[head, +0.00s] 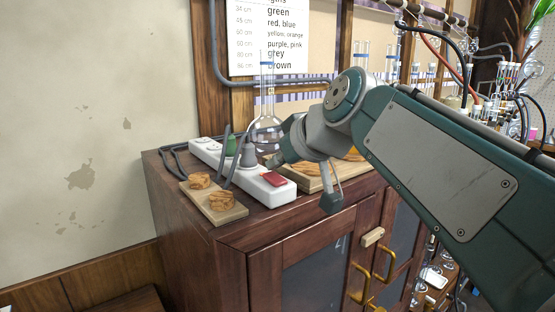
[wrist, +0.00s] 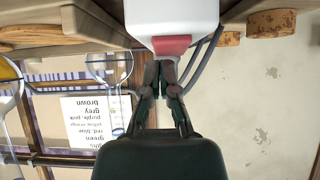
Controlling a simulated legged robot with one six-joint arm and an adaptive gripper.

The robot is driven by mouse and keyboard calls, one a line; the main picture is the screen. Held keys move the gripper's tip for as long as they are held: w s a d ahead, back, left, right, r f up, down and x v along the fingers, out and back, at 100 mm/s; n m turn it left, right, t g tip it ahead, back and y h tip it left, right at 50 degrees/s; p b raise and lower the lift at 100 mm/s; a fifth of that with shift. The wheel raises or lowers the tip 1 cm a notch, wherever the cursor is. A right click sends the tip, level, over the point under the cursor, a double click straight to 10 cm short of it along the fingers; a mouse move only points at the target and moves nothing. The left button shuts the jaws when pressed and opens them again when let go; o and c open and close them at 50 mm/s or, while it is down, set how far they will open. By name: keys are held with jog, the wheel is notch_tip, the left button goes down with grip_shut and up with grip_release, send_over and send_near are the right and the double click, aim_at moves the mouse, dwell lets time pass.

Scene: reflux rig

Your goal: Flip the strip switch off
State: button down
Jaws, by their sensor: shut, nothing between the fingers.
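The white power strip (head: 282,193) lies on top of the wooden cabinet in the head view, with its red rocker switch (head: 273,179) at the near end. In the wrist view, which is upside down, the strip's end (wrist: 172,14) and red switch (wrist: 171,46) are at top centre. My gripper (wrist: 160,72) is shut and empty. Its fingertips are very close to the switch; I cannot tell if they touch it. In the head view my gripper (head: 271,162) is just above and behind the switch. The switch's tilt is unclear.
A grey plug (head: 249,156) and a green plug (head: 231,145) stand in the strip beside my gripper. A board with cork rings (head: 233,215) lies left of it. A glass flask (head: 266,130) stands behind. Another wooden board (head: 316,184) lies to the right.

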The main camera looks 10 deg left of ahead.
jog(key=shift+w+a+f+g+h, duration=0.1)
jog(key=shift+a+f+g+h, duration=0.05)
jog(key=shift+f+g+h, duration=0.2)
jog(key=shift+r, duration=0.1)
jog(key=shift+s+d+r, duration=0.1)
jog(key=shift+s+d, duration=0.45)
jog(key=shift+d, duration=0.1)
